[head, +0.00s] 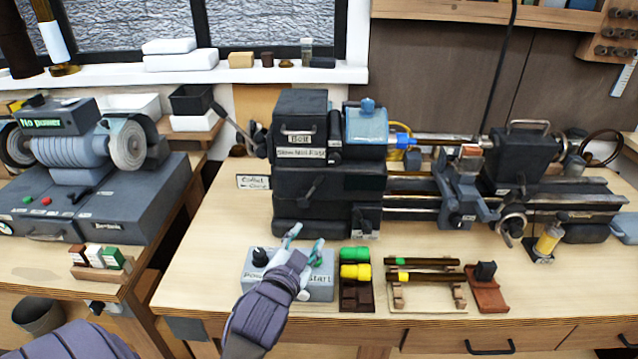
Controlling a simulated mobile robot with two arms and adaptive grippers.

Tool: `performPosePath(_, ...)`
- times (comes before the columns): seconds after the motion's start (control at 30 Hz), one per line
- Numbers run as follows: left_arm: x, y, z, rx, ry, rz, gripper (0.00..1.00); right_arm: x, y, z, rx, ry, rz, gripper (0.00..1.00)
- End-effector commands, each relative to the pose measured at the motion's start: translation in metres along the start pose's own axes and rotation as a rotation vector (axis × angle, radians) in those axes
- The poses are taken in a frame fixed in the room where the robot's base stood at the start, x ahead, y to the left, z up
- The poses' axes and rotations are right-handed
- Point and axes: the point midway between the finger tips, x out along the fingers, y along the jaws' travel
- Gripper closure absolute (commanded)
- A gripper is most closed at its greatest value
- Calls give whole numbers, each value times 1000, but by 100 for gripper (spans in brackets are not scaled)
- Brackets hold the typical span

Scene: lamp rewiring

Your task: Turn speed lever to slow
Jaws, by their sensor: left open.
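The lathe's dark headstock (290,215) stands at the middle of the bench in the head view. Its upper front carries a small speed label (300,154), which seems to start with "Slow" but is too small to read fully. A dark lever (309,188) sits on the front below that label; I cannot tell for sure whether it is the speed lever or which position it is in. My left gripper (306,241) is open and empty, in front of the headstock's base and over the grey control box (320,288), apart from the lever. My right gripper is not in view.
Green and yellow pieces sit in a dark holder (356,297) right of the control box, with a rod rack (428,298) beyond. A "Collet Close" sign (253,182) juts left of the headstock. A grinder (75,150) stands at left. Bench left of the control box is clear.

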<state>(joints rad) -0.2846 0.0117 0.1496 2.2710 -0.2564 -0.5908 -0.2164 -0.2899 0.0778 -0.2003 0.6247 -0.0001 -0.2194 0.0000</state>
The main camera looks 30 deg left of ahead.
Motion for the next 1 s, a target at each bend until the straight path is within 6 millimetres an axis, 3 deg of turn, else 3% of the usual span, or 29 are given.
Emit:
performPosePath(0.1,0,-27,-28,30,92,-80,55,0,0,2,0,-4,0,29)
performPosePath(0.27,8,-35,-37,41,117,-101,55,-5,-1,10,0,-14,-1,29)
performPosePath(0.8,111,-45,-49,39,113,-99,55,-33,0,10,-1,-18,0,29)
performPosePath(1.0,131,-46,-50,39,112,-98,55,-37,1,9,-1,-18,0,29)
